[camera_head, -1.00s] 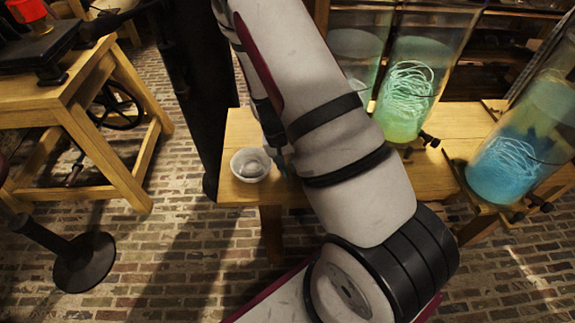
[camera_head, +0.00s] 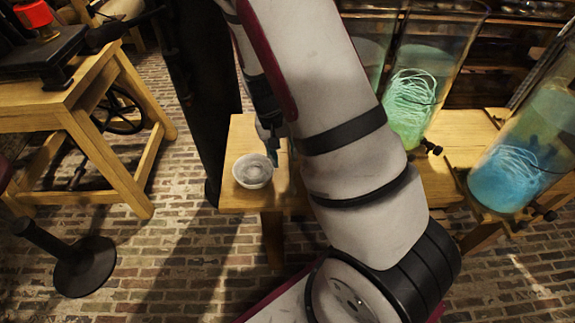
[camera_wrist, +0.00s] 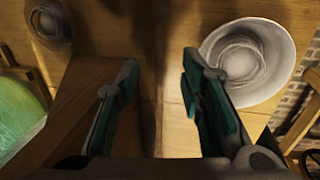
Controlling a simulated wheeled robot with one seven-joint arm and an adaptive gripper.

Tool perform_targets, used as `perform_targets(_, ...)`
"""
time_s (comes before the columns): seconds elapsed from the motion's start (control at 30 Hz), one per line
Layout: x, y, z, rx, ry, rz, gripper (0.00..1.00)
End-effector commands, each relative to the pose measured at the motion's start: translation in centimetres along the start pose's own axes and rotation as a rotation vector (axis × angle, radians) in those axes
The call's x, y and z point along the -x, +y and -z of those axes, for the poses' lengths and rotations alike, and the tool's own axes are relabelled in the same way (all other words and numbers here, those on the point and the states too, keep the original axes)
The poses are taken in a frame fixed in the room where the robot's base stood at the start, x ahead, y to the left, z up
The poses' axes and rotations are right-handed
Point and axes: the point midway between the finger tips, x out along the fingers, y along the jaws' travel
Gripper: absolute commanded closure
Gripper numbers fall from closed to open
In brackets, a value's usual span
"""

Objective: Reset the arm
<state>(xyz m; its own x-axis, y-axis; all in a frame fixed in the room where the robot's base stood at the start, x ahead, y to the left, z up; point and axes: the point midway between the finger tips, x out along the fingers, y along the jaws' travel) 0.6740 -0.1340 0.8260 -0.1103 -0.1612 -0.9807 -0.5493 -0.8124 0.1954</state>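My gripper (camera_head: 272,150) hangs over the wooden table, just right of the white bowl (camera_head: 253,171) in the head view. In the wrist view my gripper (camera_wrist: 160,62) is open, with its two green-lined fingers apart and nothing between them. My arm crosses the middle of the head view and hides part of the table.
Glass jars with green liquid (camera_head: 408,105) and blue liquid (camera_head: 512,165) stand on the table to the right of my arm. Another wooden table (camera_head: 75,100) stands at the left. A black round-based stand (camera_head: 84,267) is on the brick floor, which is open in front.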

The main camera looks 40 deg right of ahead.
Motion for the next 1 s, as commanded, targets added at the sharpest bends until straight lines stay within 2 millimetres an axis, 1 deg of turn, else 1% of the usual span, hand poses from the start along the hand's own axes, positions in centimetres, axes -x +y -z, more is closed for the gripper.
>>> perform_targets(0.03,1.0,-0.1,0.1,0.001,0.003,0.002,0.65)
perform_targets(0.2,2.7,-0.1,0.0,0.002,0.002,0.000,0.65)
perform_targets(0.3,3.2,0.0,0.0,0.001,0.000,0.000,0.65)
perform_targets(0.47,3.3,0.0,0.0,0.000,0.000,0.000,0.65)
perform_targets(0.57,4.0,-0.1,-0.2,0.005,0.003,0.010,0.65)
perform_targets(0.67,6.0,-0.4,-0.8,0.022,0.012,0.044,0.65)
perform_targets(0.77,9.4,-0.7,-2.0,0.055,0.026,0.094,0.65)
perform_targets(0.8,10.9,-0.8,-2.6,0.071,0.034,0.116,0.65)
perform_targets(0.87,13.1,-0.8,-3.7,0.099,0.046,0.147,0.65)
perform_targets(0.9,14.5,-0.7,-4.4,0.118,0.057,0.166,0.65)
perform_targets(1.0,17.8,-0.5,-6.4,0.169,0.083,0.209,0.65)
